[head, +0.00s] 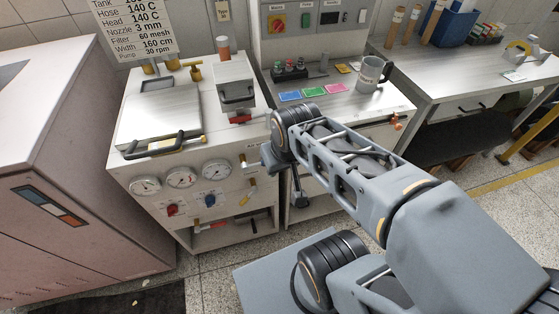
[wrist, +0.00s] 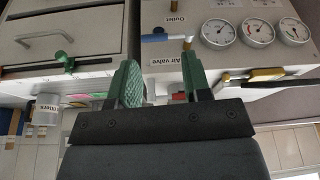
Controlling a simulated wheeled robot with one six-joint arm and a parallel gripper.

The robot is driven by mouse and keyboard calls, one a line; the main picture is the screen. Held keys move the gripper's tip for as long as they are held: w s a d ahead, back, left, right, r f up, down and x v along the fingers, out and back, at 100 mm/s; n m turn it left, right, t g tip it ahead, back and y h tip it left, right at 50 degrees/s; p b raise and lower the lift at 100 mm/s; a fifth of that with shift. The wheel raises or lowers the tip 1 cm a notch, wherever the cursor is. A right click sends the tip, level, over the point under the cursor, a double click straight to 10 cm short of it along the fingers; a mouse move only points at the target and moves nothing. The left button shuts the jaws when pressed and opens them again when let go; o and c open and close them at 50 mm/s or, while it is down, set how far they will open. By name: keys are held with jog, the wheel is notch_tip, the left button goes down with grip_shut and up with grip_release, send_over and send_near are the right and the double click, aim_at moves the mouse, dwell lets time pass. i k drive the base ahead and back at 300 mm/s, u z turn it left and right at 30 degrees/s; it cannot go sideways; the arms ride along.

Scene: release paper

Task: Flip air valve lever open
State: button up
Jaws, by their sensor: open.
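The air valve lever (wrist: 168,38) has a blue handle and a brass body. In the wrist view it lies roughly level on the pale machine panel, its handle reaching left from the brass body. The "Air valve" label (wrist: 165,61) is just below it in that view and the "Outlet" label above it. My gripper (wrist: 160,72) is open, with its two green fingers apart and nothing held between them. The right fingertip appears close to the brass body; I cannot tell whether they touch. In the head view my gripper (head: 266,155) is at the panel's right edge and the lever is small and unclear.
Three round gauges (head: 181,177) sit on the panel, with red and blue knobs below. A black platen handle (head: 165,147) sticks out above them. A drawer cabinet (wrist: 60,35) stands beside the machine. A mug (head: 372,75) stands on the bench at right.

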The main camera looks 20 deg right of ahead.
aim_at(246, 167)
jog(key=k, duration=1.3)
jog(key=u, duration=0.8)
jog(key=i, duration=1.5)
jog(key=z, duration=0.8)
